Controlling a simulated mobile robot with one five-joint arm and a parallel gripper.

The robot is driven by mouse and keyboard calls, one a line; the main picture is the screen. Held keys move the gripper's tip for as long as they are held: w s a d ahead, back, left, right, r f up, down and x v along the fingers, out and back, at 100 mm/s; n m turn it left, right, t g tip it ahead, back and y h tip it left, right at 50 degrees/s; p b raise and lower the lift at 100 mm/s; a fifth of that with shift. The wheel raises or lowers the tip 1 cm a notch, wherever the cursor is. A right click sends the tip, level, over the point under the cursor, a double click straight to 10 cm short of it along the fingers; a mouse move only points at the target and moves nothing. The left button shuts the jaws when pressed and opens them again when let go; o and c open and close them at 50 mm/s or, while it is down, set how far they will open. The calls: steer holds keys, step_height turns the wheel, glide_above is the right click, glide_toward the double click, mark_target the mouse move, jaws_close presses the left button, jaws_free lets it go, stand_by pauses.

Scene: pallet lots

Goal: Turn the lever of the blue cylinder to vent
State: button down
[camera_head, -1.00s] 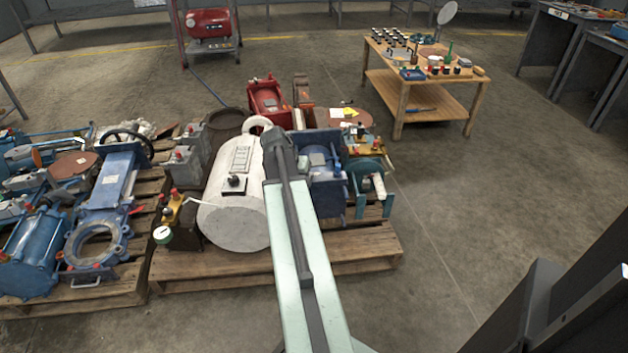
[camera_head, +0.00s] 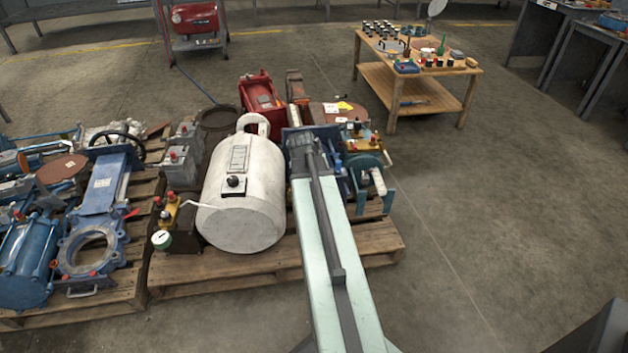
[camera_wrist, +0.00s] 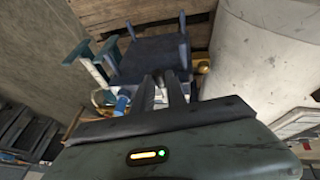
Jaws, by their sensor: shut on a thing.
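The blue unit (camera_head: 327,133) stands on the right pallet beside the white tank, mostly hidden behind my arm in the head view. In the wrist view its dark blue frame (camera_wrist: 150,58) is just beyond my gripper (camera_wrist: 161,88). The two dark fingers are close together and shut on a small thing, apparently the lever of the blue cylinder. The fingers hide most of it, so its angle and any vent mark cannot be read. A bright blue round part (camera_wrist: 122,103) shows left of the fingers.
The white tank (camera_head: 242,195) is close beside my arm, and on the right in the wrist view (camera_wrist: 262,50). A teal frame (camera_head: 368,178) stands on the other side. The wooden pallet (camera_head: 215,278) carries several other units. A wooden table (camera_head: 465,85) is behind; floor to the right is clear.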

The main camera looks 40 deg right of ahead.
steer(key=shift+w+d, duration=0.1)
steer(key=c, duration=1.4)
jaws_free()
steer(key=shift+o, duration=0.2)
steer(key=shift+a+r, duration=0.1)
steer(key=shift+a, duration=0.1)
steer(key=p+v, duration=0.7)
steer(key=shift+r, duration=0.3)
steer(key=shift+a, duration=0.1)
